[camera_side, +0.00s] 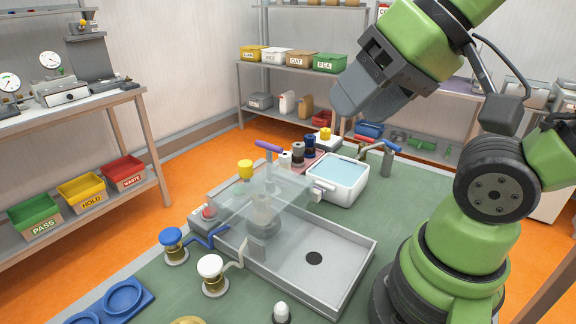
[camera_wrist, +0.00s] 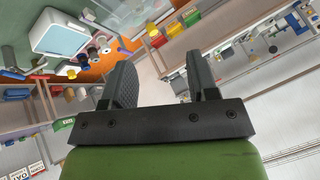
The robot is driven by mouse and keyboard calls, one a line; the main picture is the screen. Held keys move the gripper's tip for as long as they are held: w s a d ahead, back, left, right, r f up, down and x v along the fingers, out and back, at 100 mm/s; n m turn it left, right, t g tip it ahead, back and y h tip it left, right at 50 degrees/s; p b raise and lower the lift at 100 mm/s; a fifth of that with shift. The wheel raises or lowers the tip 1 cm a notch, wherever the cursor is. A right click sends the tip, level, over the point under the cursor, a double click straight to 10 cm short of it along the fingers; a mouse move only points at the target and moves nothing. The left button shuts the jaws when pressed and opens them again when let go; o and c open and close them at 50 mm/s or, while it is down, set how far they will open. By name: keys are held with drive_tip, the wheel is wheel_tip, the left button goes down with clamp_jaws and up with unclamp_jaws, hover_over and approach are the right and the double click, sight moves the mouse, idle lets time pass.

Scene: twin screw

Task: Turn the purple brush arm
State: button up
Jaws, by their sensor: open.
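The purple brush arm (camera_side: 269,147) is a short purple bar on top of a grey post, standing at the back of a clear box-like cover (camera_side: 262,195) in the side view. It slopes slightly down to the right. My gripper (camera_side: 345,108) is high above the table, to the right of and above the purple bar, well apart from it. In the wrist view its two dark fingers (camera_wrist: 161,72) stand apart with nothing between them.
A metal tray (camera_side: 335,276) lies in front of the cover. A white basin (camera_side: 340,195) of pale blue liquid also shows in the wrist view (camera_wrist: 60,38). Blue-capped (camera_side: 172,238) and white-capped (camera_side: 210,267) valves stand at left. Small bottles (camera_side: 298,155) crowd beside the purple bar.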

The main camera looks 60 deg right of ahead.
idle(0.4)
drive_tip(key=shift+c, duration=0.9)
drive_tip(key=shift+w+r, duration=0.1)
drive_tip(key=shift+w, duration=0.05)
drive_tip(key=shift+c, duration=0.3)
drive_tip(key=n+g+h, duration=0.4)
drive_tip(key=g, duration=0.3)
hover_over(272, 145)
drive_tip(key=a, duration=0.2)
wheel_tip(272, 145, down, 9)
drive_tip(key=f, duration=0.3)
drive_tip(key=d+f, duration=0.1)
drive_tip(key=f, duration=0.5)
drive_tip(key=shift+d+f, duration=0.35)
